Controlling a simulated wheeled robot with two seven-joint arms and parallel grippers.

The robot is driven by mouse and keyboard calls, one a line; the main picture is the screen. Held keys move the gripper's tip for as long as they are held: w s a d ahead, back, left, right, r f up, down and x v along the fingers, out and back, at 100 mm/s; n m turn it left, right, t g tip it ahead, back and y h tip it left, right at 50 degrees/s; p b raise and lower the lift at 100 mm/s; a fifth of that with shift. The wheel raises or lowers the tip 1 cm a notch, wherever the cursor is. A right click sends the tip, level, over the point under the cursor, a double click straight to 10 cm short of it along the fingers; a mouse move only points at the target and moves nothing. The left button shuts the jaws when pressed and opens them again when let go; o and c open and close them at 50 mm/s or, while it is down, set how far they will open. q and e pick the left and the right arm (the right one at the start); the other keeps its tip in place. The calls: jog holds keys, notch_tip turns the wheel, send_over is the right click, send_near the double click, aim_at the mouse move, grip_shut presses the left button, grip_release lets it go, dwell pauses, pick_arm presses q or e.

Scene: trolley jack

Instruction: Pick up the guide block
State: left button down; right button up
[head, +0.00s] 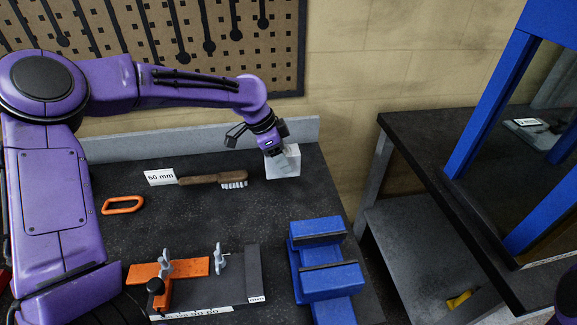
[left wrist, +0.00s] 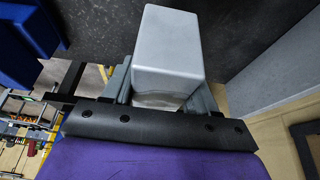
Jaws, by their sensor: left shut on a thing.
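The guide block, a pale grey block (head: 283,168), is at the back right of the dark workbench (head: 110,235), near the low grey back ledge. My left gripper (head: 278,151) reaches it from above and behind. In the left wrist view the block (left wrist: 168,45) sits between the two grey fingers, which are shut on its sides. Its lower end by the gripper is partly hidden by the fingers and mount. I cannot tell whether it touches the bench.
A wire brush (head: 215,180) and a "60 mm" card (head: 160,177) lie left of the block. An orange ring (head: 122,205), an orange clamp fixture (head: 185,269) and a blue vise (head: 318,245) are nearer. A blue-framed press (head: 492,90) stands right, past a gap.

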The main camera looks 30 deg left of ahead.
pick_arm(q)
jog(key=s+a+r+p, duration=0.4)
jog(key=s+r+p, duration=0.3)
jog(key=s+p, duration=0.3)
jog(key=p, duration=0.3)
jog(key=shift+s+a, duration=0.2)
jog(key=shift+s, duration=0.05)
jog(key=shift+f, duration=0.1)
